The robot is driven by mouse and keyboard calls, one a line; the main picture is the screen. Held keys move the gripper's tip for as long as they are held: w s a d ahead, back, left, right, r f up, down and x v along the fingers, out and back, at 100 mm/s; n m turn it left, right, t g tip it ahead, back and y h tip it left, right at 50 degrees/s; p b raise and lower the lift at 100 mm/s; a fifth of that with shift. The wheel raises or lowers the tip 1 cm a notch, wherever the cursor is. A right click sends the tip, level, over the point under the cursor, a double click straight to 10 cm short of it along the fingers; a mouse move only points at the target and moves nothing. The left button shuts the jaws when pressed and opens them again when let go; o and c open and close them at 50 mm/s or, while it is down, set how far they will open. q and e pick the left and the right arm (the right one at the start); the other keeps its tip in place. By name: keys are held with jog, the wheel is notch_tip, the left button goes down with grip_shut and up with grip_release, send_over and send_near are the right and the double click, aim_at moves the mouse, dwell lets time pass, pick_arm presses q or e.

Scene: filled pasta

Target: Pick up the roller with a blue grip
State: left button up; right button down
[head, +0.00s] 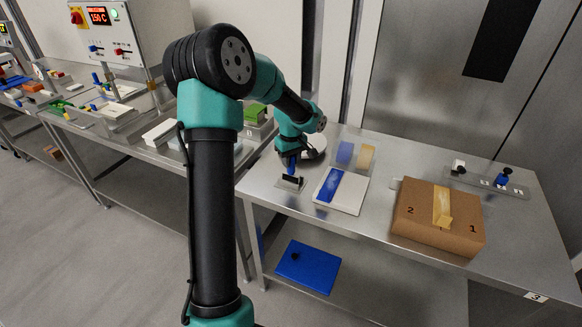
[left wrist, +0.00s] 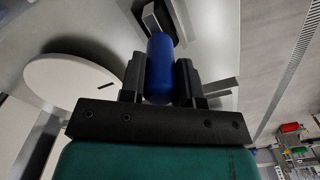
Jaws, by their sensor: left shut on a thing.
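The roller's blue grip (left wrist: 160,62) stands between the two black fingers of my left gripper (left wrist: 159,80) in the left wrist view, and the fingers are shut on it. In the head view, my left gripper (head: 291,157) points down near the table's left end, with a bit of the blue grip (head: 291,168) below it. A small metal piece with a dark part (head: 290,182) is directly under the grip. I cannot tell whether the roller is lifted off it. My right gripper is not in view.
A white board with a blue strip (head: 350,196) lies just right of the gripper. A clear tray (head: 347,165) with blue and tan items is behind it. A cardboard box (head: 410,205) stands further right. A round white object (head: 315,152) is close behind the gripper.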

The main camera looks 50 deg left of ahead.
pick_arm(q)
jog(key=shift+r, duration=1.35)
jog(key=s+d+r, duration=0.2)
jog(key=s+d, duration=0.8)
jog(key=d, duration=0.2)
jog(key=shift+s+r, duration=0.15)
jog(key=shift+s, duration=0.15)
jog(key=shift+w, duration=0.1)
